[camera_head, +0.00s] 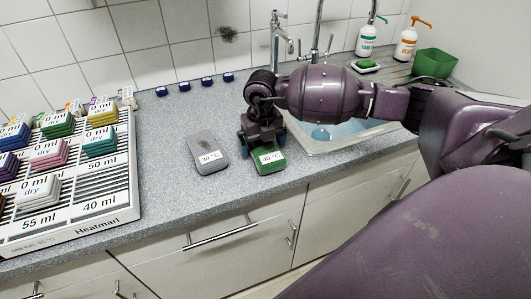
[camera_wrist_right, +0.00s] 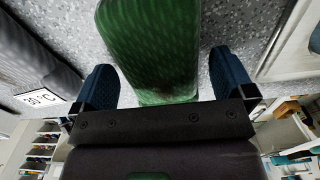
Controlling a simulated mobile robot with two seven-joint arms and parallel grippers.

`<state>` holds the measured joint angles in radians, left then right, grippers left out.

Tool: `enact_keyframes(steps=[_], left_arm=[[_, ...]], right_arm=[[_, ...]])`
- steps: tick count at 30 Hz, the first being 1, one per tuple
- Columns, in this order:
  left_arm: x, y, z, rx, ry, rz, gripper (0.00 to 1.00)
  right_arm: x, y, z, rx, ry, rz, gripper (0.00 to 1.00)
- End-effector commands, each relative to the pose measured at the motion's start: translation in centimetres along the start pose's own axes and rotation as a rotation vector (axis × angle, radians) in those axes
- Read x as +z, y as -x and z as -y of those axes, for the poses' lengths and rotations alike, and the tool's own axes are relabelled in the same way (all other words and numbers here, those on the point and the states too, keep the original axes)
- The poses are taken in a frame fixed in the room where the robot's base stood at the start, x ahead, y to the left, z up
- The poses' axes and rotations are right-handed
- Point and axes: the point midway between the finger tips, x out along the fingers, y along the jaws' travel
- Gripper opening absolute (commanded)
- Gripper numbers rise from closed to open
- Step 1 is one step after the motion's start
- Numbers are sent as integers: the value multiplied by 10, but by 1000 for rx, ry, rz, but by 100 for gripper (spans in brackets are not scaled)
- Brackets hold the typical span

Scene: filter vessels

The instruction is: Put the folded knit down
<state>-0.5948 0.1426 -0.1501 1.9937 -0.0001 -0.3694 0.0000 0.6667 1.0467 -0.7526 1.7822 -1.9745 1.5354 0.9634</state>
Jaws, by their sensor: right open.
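A green folded knit (camera_head: 268,169) with a 40 °C label lies flat on the speckled grey counter. My right gripper (camera_head: 262,143) is over its far end, pointing down. In the right wrist view, the green knit (camera_wrist_right: 150,45) lies between the two blue fingers of the gripper (camera_wrist_right: 161,68), with a gap on each side. The gripper is open. The far end of the knit is hidden by the gripper in the head view. My left gripper is not in view.
A grey folded piece (camera_head: 206,142) labelled 30 °C with a dark spot lies just left. A slotted rack (camera_head: 75,226) with coloured folded pieces fills the left. A sink (camera_head: 350,140) is right, with bottles and a green tub (camera_head: 434,64) behind. Counter is clear between rack and grey piece.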

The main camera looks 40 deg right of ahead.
Motion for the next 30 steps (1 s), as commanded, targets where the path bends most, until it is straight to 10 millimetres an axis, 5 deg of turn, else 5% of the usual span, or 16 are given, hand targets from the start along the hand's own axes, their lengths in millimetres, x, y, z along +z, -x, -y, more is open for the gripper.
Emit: enact_keyframes(steps=[8,18,30], left_arm=[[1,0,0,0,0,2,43],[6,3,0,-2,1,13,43],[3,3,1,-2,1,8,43]], right_arm=[[0,-5,0,0,0,1,100],[0,-5,0,0,0,1,48],[1,11,0,0,0,3,47]])
